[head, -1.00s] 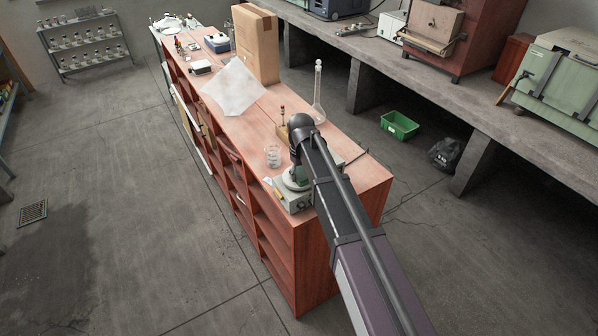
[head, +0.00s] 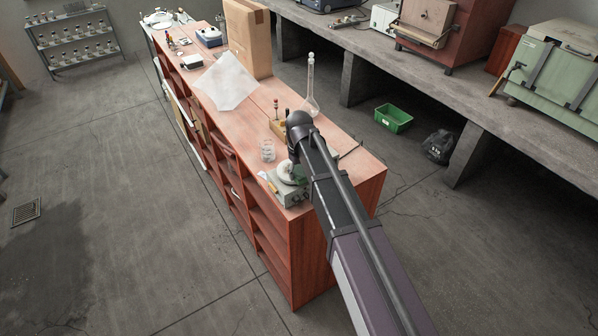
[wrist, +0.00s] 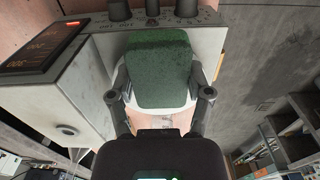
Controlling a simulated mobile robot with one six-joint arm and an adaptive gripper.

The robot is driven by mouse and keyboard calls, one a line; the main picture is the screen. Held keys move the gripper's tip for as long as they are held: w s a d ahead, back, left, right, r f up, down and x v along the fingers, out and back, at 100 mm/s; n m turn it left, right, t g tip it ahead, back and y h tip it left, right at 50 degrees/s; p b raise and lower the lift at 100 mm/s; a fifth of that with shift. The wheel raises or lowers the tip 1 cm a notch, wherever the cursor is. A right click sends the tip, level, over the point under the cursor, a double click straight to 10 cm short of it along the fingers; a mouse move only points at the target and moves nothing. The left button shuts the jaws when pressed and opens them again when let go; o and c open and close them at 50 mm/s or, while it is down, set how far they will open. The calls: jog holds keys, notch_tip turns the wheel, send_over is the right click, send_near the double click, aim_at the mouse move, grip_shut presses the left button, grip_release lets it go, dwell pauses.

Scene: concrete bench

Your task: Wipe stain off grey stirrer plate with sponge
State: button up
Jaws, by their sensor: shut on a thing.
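The stirrer (head: 290,197) is a pale grey box at the near end of the red-brown bench, partly behind my arm. In the wrist view its casing (wrist: 75,95) shows with dark knobs and a lit display. Its round pale plate (wrist: 180,108) lies under a green sponge (wrist: 158,68); the plate's edge also shows in the head view (head: 285,176). My gripper (wrist: 160,95) is shut on the sponge, a finger on each side. The sponge is over the plate; I cannot tell whether it touches. No stain shows; the sponge covers much of the plate.
A glass beaker (head: 267,150) stands just behind the stirrer. A white sheet (head: 226,82) and a cardboard box (head: 248,38) lie beyond. Floor left of the bench is clear.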

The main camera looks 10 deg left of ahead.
aim_at(289, 163)
jog(key=shift+a, duration=0.1)
jog(key=shift+w+a+f, duration=0.1)
jog(key=shift+w+a, duration=1.2)
jog(key=shift+a, duration=0.05)
jog(key=shift+w+a, duration=0.1)
jog(key=shift+w+a, duration=1.2)
jog(key=shift+a, duration=0.1)
jog(key=shift+w+d, duration=0.1)
jog(key=shift+d, duration=0.15)
jog(key=shift+d, duration=0.15)
